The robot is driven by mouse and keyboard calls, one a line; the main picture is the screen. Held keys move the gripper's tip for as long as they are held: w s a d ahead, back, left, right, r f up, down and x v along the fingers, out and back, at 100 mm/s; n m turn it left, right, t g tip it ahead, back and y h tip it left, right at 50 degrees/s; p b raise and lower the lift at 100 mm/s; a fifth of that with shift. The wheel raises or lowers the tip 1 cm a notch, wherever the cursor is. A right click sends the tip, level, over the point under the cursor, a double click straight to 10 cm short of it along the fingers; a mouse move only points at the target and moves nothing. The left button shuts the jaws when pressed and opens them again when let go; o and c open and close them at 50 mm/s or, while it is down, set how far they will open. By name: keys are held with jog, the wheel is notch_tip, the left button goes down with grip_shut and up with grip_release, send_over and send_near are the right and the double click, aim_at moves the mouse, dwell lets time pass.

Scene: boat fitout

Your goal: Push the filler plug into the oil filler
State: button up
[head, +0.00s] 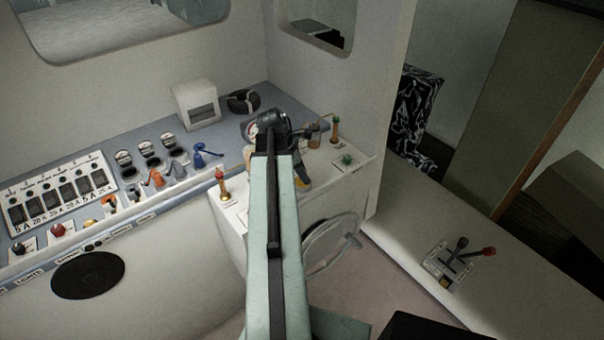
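My arm reaches away from me over the white helm console, and its dark wrist (270,122) is above the console's back part. My gripper's fingertips are hidden behind the arm, so I cannot see whether they are open or hold anything. I cannot pick out the filler plug or the oil filler for sure. Small fittings stand around the arm: a red-topped one (221,184) on a plate to the left, an orange-and-green one (335,130) at the back right, and a green one (347,160) on a white plate at the right. A yellow-and-grey piece (303,183) shows partly beside the arm.
A switch panel (65,190) with several coloured knobs fills the left. A white box (196,105) and a black coil (243,101) stand on the back shelf. A steering wheel (333,246) is below the console. A lever control (459,259) sits on the right ledge.

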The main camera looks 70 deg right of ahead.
jog(key=shift+o, duration=1.3)
jog(key=shift+r, duration=0.1)
jog(key=p+v, duration=0.7)
jog(key=shift+w+r, duration=0.2)
jog(key=shift+r, duration=0.1)
jog(key=shift+a+f, duration=0.1)
jog(key=shift+a, duration=0.05)
